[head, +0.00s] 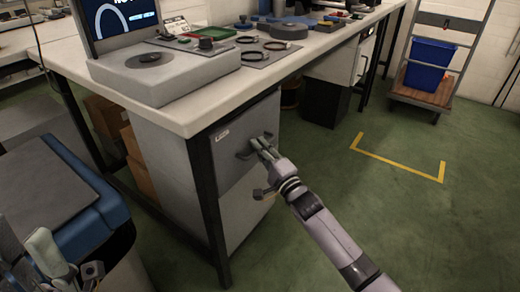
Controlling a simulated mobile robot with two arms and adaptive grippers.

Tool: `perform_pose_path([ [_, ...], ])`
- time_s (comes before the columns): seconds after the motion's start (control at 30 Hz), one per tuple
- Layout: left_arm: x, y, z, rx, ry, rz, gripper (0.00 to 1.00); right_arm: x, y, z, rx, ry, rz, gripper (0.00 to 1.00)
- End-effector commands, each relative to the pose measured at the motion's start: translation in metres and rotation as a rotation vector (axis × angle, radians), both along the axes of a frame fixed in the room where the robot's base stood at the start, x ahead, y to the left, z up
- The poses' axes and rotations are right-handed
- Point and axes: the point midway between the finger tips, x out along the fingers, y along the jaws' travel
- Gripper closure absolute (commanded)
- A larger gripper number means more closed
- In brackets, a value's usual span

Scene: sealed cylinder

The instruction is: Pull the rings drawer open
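The drawer unit stands under the near end of the white-topped bench. Its upper drawer (232,165) has a grey front with a small white label, whose text is too small to read. A bar handle (243,155) is on that front, partly hidden by my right gripper. My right gripper (262,146) is at this handle, with its fingertips at or around the bar; I cannot tell whether they are closed on it. The drawer front looks flush with the unit. My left gripper (70,268) is low at the bottom left, away from the drawer, and its finger opening is unclear.
A dark bench leg (208,195) stands just left of the drawer fronts. A lower drawer handle (262,193) is below my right gripper. The bench top (315,50) holds rings, trays and a device with a screen. Green floor is clear to the right, towards a trolley with a blue bin (428,64).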

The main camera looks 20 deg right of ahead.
Motion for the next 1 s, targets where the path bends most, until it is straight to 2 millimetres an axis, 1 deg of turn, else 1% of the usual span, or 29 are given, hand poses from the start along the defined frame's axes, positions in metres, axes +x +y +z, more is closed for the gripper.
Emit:
perform_pose_path([
  [0.03, 0.0001, 0.0000, -0.0001, 0.000, 0.001, 0.000, 0.60, -0.0001, 0.0000, -0.0001, 0.000, 0.000, 0.000, 0.91],
  [0.17, 0.0001, -0.0001, -0.0002, 0.000, 0.001, 0.000, 0.60, -0.0003, -0.0001, -0.0002, 0.000, 0.000, 0.000, 1.00],
  [0.83, 0.0002, 0.0000, -0.0002, 0.001, 0.002, 0.000, 0.60, -0.0005, -0.0001, -0.0009, 0.001, 0.001, 0.000, 1.00],
  [1.0, 0.0002, 0.0001, 0.0023, 0.000, 0.001, 0.000, 0.60, -0.0026, -0.0017, -0.0008, 0.001, 0.003, 0.001, 1.00],
])
